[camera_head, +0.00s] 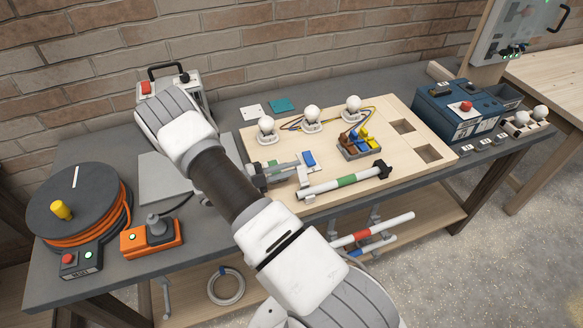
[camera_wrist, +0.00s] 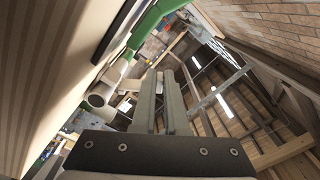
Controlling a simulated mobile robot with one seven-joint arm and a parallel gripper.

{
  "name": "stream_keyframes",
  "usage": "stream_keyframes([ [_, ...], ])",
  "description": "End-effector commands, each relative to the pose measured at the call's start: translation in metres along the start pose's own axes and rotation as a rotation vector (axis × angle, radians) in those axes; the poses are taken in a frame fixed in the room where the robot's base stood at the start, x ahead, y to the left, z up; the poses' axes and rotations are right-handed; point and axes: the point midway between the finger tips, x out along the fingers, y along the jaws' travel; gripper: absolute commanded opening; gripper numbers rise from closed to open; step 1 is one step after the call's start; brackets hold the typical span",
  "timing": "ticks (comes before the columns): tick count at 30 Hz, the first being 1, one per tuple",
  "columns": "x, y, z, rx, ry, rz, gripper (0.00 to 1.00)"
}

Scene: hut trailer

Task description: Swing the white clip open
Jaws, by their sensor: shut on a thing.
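My gripper (camera_head: 290,168) reaches in low over the pale wooden board from the left, its fingers nearly level. A small white clip (camera_head: 304,182) stands at the fingertips, by the left end of a white tube with a green band (camera_head: 346,181). My gripper is shut on the clip, though the fingers partly hide the contact. In the wrist view the two grey fingers (camera_wrist: 165,75) lie close together with a thin gap. The green-banded tube (camera_wrist: 145,27) runs along their left there. The exact angle of the clip is hard to tell.
The board (camera_head: 262,203) carries several white bulbs, a terminal block (camera_head: 358,143) with coloured levers, and a blue switch (camera_head: 308,158) just beyond my fingers. A cable reel (camera_head: 75,200) and an orange box (camera_head: 152,238) stand left. A blue toolbox (camera_head: 458,110) stands right.

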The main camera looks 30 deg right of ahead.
Motion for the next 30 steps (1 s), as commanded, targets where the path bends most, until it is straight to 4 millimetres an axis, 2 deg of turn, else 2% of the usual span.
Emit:
stream_keyframes([
  [14,-0.0007,0.0004,0.001,-0.011,-0.002,0.0,0.0],
  [15,-0.0007,0.0004,0.001,-0.011,-0.002,0.0,0.18],
  [19,-0.0005,0.0004,0.0009,-0.011,-0.001,0.0,0.41],
  [30,-0.0056,0.0008,0.0014,-0.009,-0.002,0.0,0.41],
])
